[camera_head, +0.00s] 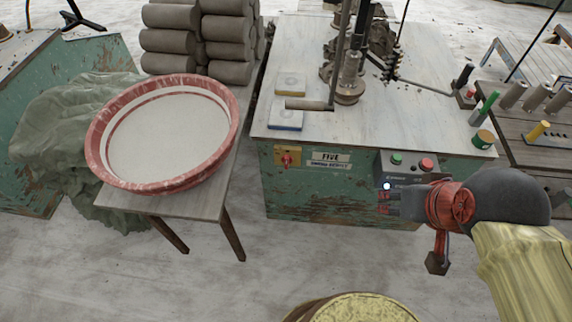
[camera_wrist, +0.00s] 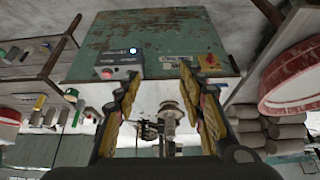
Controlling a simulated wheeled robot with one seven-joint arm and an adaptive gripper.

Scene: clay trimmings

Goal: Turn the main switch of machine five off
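Machine five is a worn green cabinet (camera_head: 330,200) with a pale top and a "FIVE" label (camera_head: 330,157) on its front. Its main switch (camera_head: 288,160) is a red rotary knob on a yellow plate, left of the label. The switch also shows in the upside-down wrist view (camera_wrist: 208,61). The knob's exact angle is too small to read. My gripper (camera_head: 387,203) is in front of the cabinet's right part, below the control box and well right of the switch. In the wrist view my gripper (camera_wrist: 160,75) is open, with nothing between its fingers.
The control box (camera_head: 405,168) has green and red buttons and a lit bluish-white lamp (camera_head: 387,186). A table (camera_head: 205,205) with a red-rimmed basin (camera_head: 100,165) stands left of the cabinet. A yellowish round top (camera_head: 350,308) is at the bottom. Floor before the switch is clear.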

